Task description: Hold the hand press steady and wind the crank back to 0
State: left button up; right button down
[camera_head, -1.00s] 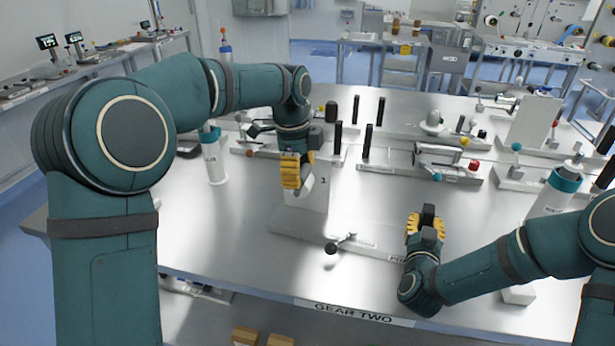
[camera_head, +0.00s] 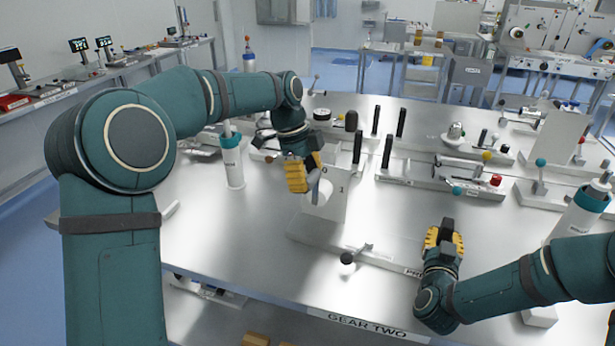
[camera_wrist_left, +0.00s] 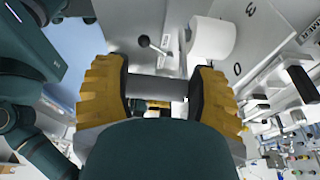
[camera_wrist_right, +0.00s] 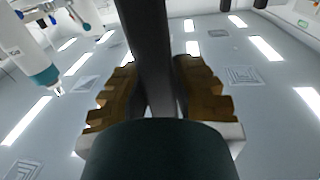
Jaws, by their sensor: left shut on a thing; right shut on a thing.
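The crank unit is a white upright panel (camera_head: 338,200) marked with numbers, with a white round hub (camera_wrist_left: 212,40) on its face. My left gripper (camera_head: 303,175) is in front of the panel, shut on a grey crank handle (camera_wrist_left: 157,85) that crosses between its fingers. The digits 0 and 3 show beside the hub in the left wrist view; where the crank points I cannot tell. My right gripper (camera_head: 443,240) is shut on a dark upright bar (camera_wrist_right: 150,60), apparently the hand press handle, beside a partly hidden label. The press body is mostly hidden.
A white bottle with a teal collar (camera_head: 232,160) stands left, and another (camera_head: 580,210) stands right. Black posts (camera_head: 387,150) and levered fixtures stand behind. The table front edge carries a GEAR TWO label (camera_head: 365,326).

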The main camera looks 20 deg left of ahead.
pick_arm(q)
jog(key=shift+a+f, duration=0.1)
jog(key=shift+a, duration=0.15)
jog(key=o, duration=1.3)
jog(key=shift+d, duration=0.1)
jog(key=v, duration=1.2)
